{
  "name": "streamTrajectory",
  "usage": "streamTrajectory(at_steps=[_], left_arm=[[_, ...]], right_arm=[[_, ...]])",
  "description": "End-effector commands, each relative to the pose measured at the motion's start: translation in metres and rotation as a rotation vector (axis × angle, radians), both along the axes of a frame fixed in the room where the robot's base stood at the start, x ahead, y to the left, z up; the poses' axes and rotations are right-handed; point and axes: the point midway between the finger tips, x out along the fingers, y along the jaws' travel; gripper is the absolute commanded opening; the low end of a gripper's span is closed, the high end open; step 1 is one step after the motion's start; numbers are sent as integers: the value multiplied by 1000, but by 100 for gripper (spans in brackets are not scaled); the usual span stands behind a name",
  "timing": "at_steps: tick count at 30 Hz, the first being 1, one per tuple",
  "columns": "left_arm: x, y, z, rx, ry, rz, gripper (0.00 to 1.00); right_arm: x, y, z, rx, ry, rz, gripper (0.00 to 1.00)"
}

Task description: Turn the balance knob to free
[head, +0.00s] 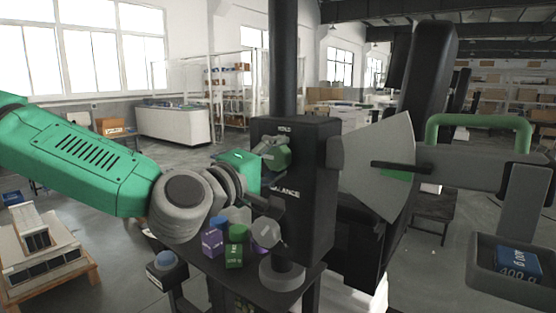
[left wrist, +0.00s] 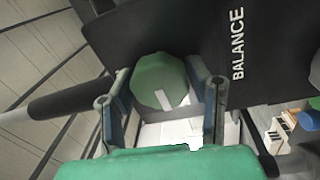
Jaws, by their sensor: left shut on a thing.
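The green balance knob (head: 278,158) sits on the front of a black box (head: 310,165), between a HOLD label above and a BALANCE label below. In the left wrist view the faceted knob (left wrist: 160,80) has a white mark near its lower edge. The BALANCE label (left wrist: 237,45) is beside it, turned sideways. My left gripper (head: 270,148) is at the box front with its fingers on the knob. In the left wrist view one finger of the left gripper (left wrist: 160,92) is on each side of the knob. My right gripper does not show.
Purple (head: 212,241) and green (head: 235,247) weights stand on a dark shelf below my left gripper. A grey fan-shaped plate (head: 375,165) and a green handle (head: 478,121) are right. A tray (head: 485,278) holds a blue weight.

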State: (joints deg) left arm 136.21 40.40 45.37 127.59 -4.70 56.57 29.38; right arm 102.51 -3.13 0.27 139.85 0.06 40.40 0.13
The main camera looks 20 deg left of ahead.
Motion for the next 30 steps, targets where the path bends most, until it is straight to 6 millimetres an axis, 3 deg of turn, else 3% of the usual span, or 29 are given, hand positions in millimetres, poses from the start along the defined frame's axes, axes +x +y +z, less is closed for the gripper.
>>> streamTrajectory(at_steps=[5,6,7,8,19,30], left_arm=[[-1,0,-6,2,14,-2,16],[-1,0,-6,2,15,-2,52],[-1,0,-6,2,14,-2,62],[-1,0,-6,2,14,-2,66],[-6,2,-3,0,4,-1,66],[-59,21,-9,2,7,-1,66]], right_arm=[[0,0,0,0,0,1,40],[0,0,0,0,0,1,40],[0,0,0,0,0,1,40],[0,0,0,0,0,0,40],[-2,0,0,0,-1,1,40],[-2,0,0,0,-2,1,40]])
